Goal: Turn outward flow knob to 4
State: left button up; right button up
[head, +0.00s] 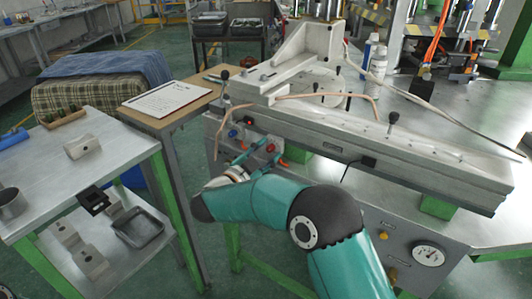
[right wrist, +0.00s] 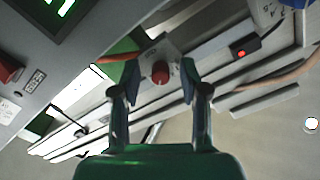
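A small red knob (head: 270,148) sits on the front panel of the grey machine, and a blue knob (head: 233,133) is to its left. My right gripper (head: 258,157) is at this panel, close to the red knob. In the right wrist view the red knob (right wrist: 160,73) lies between the two fingertips of my right gripper (right wrist: 159,82). The fingers stand apart, with gaps visible on both sides of the knob. The knob's markings are too small to read, and I cannot tell which knob is the outward flow one. My left gripper is not in view.
A round gauge (head: 428,256) and brass knobs (head: 383,236) are on the lower front panel. Orange hose ends hang near the red knob. A paper sheet (head: 161,99) lies on a wooden table to the left. A side table (head: 110,138) holds metal parts.

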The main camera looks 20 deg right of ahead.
jog(key=v, duration=1.2)
jog(key=shift+w, duration=0.1)
